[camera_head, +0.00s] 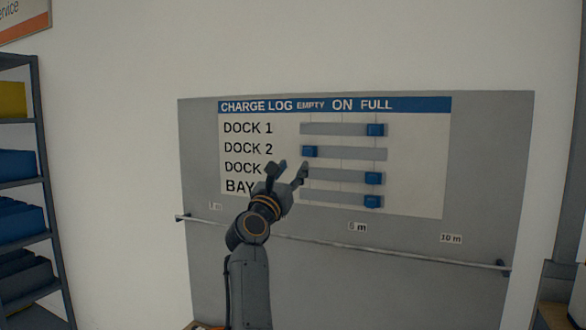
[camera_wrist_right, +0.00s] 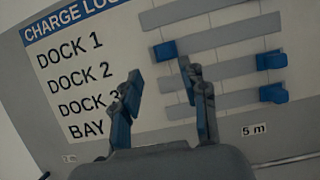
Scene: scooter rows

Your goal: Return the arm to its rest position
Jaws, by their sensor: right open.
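My right arm reaches up in front of a charge log board (camera_head: 425,150) on the wall. My right gripper (camera_head: 287,170) is open and empty, in front of the third dock label and the left end of its slider track. Blue sliders stand at the right for Dock 1 (camera_head: 375,130), the third dock (camera_head: 372,178) and the bay row (camera_head: 372,201). The Dock 2 slider (camera_head: 310,151) is at the left end, just above and right of my fingers. In the right wrist view the two fingers (camera_wrist_right: 160,85) are apart, with nothing between them. My left gripper is not in view.
A grey rail (camera_head: 400,250) runs across the panel below the board. A shelf (camera_head: 50,190) with yellow (camera_head: 12,99) and blue bins (camera_head: 18,164) stands at the left. An orange and white sign (camera_head: 22,18) is at the top left. The wall above the board is bare.

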